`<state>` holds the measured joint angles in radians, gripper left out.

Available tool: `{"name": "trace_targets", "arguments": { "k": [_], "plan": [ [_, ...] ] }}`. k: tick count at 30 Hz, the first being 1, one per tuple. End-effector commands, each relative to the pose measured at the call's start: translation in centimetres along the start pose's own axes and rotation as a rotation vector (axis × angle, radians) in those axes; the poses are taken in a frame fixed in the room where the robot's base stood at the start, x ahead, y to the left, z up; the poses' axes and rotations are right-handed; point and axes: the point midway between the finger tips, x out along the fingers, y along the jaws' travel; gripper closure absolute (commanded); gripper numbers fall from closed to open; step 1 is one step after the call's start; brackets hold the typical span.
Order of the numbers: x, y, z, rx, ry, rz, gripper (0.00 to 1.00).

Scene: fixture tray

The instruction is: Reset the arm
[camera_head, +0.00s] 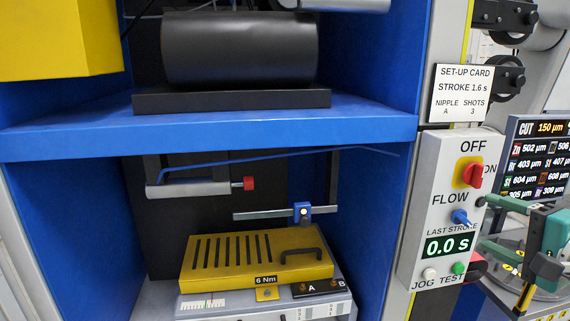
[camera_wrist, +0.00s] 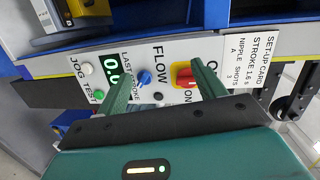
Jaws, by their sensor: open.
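My gripper (camera_head: 485,224) is green with black parts and is at the right edge of the head view, in front of the grey control panel (camera_head: 410,262). Its two fingers are apart with nothing between them. In the wrist view my gripper (camera_wrist: 165,82) faces the panel, one finger over the LAST STROKE display side and one near the red switch. The blue FLOW knob (camera_wrist: 144,77) shows between the fingers. Whether the fingertips touch the panel cannot be told.
The panel has a red OFF/ON switch (camera_head: 473,175), a display reading 0.0 s (camera_head: 449,247), a white JOG button (camera_head: 430,274) and a green TEST button (camera_head: 458,268). A set-up card (camera_head: 461,93) is above. Left is a blue cabinet shelf (camera_head: 210,133) over a yellow-lidded unit (camera_head: 290,270).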

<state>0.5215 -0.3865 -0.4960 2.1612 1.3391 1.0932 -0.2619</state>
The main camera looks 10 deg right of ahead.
Motion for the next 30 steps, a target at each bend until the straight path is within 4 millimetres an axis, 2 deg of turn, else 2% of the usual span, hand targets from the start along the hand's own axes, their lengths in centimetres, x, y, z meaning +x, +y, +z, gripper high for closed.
{"name": "trace_targets", "arguments": {
  "k": [1, 3, 6, 9, 13, 16, 21, 24, 30],
  "plan": [
    [1.5, 0.8, 2.9, -0.038, -0.072, 0.057, 0.31],
    [3.2, 2.7, 7.1, -0.111, -0.174, 0.159, 0.31],
    [4.6, 5.8, 13.2, -0.252, -0.317, 0.313, 0.31],
    [4.8, 8.9, 18.4, -0.428, -0.437, 0.455, 0.31],
    [3.9, 12.5, 23.2, -0.704, -0.551, 0.613, 0.31],
    [2.9, 14.7, 25.4, -0.931, -0.603, 0.704, 0.31],
    [1.9, 16.3, 26.9, -1.212, -0.624, 0.780, 0.31],
    [1.7, 16.6, 27.0, -1.278, -0.623, 0.795, 0.31],
    [1.7, 16.7, 26.9, -1.287, -0.622, 0.800, 0.31]
  ]
}}
